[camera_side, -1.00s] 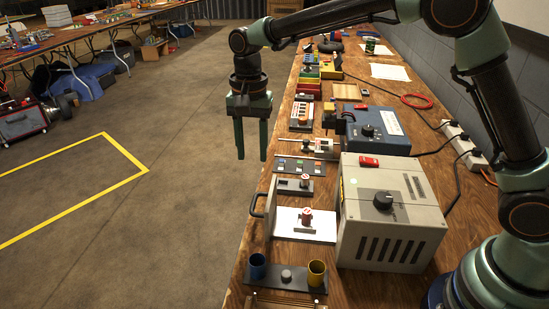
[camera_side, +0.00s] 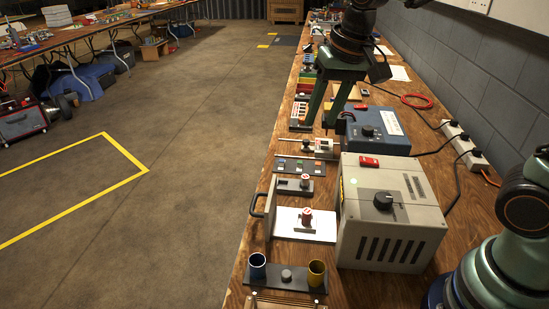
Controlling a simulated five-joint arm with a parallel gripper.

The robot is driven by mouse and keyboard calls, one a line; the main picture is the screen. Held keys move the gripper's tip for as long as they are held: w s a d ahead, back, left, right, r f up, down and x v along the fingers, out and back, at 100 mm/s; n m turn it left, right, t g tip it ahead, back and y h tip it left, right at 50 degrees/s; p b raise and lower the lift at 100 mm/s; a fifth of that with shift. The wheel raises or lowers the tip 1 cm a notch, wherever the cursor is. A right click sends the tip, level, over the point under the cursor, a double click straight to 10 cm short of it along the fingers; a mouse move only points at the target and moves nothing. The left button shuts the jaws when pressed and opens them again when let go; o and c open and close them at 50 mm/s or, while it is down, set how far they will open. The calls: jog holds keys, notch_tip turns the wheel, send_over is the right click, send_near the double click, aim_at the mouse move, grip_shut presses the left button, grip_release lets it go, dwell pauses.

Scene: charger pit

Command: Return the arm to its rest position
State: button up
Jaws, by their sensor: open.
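My gripper (camera_side: 320,126) hangs over the wooden bench in the upper right of the side view. Its two long green fingers point down and stand apart, with nothing between them. The fingertips appear in front of the blue box (camera_side: 376,132) and the small panels to its left; I cannot tell how high above the bench they are. Part of my arm runs out of the top of the picture, and my base is at the lower right.
A grey box with a black knob (camera_side: 406,222) stands on the bench near my base. A white open-door unit (camera_side: 287,228) and a holder with blue and yellow cups (camera_side: 287,284) are at the front. A power strip (camera_side: 462,145) lies by the wall.

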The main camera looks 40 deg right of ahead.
jog(key=s+d+f+n+t, duration=0.1)
jog(key=s+d+n, duration=0.3)
jog(key=s, duration=0.4)
jog(key=shift+s+d+f+t, duration=0.25)
jog(key=shift+s+d+t, duration=0.1)
jog(key=shift+d+t, duration=0.3)
